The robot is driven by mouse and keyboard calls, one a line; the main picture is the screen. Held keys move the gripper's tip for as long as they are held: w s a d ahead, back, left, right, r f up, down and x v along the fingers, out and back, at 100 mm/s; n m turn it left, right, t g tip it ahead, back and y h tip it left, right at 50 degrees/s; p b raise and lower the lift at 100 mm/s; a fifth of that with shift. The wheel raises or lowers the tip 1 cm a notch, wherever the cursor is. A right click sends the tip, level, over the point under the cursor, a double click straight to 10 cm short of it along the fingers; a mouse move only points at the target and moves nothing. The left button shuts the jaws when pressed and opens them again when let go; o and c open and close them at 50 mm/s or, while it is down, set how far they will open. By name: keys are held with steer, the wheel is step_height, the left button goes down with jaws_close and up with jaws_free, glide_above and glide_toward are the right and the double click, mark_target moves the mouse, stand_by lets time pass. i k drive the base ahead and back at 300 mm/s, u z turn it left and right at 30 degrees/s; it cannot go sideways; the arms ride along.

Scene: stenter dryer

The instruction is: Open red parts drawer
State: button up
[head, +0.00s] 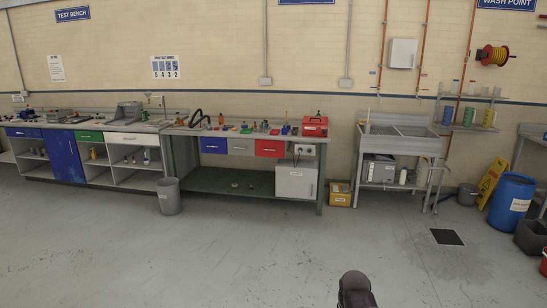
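The red parts drawer (270,149) is in the head view, under the worktop of the middle bench (190,129). It is the right one in a row with a blue drawer (213,146) and a grey drawer (241,147). Its front looks level with the others, and it appears closed. A small pale handle or label shows on its front, too small to tell which. My gripper is not in view. Only a dark rounded part of my own body shows at the bottom edge, well short of the bench.
A grey bin (169,197) stands in front of the bench's left end. A yellow box (340,195) is on the floor near a sink unit (405,142). The floor before the bench is clear.

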mark_target(264, 148)
steer(key=z, duration=0.15)
steer(key=i, duration=5.65)
steer(key=u, duration=0.05)
